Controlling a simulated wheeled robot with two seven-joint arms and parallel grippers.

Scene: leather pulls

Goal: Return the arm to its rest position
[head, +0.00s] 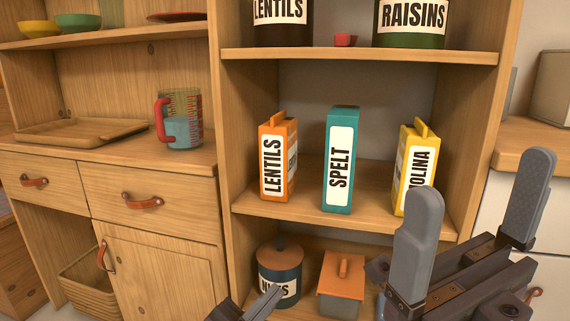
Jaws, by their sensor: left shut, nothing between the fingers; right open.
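My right gripper (482,180) is raised at the lower right, in front of the shelf unit's right side. Its two grey fingers stand wide apart and nothing is between them. The near finger overlaps the lower part of the yellow carton (413,150) in the picture. My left gripper (270,297) shows only in part at the bottom edge, in front of the nuts jar (279,262). It is shut and empty. Most of both arms is out of the frame.
An orange lentils carton (277,160) and a teal spelt box (341,160) stand on the middle shelf (310,209). An orange-lidded canister (341,285) is below. At left are drawers with leather pulls (142,202), a measuring jug (182,120) and a wooden tray (80,131).

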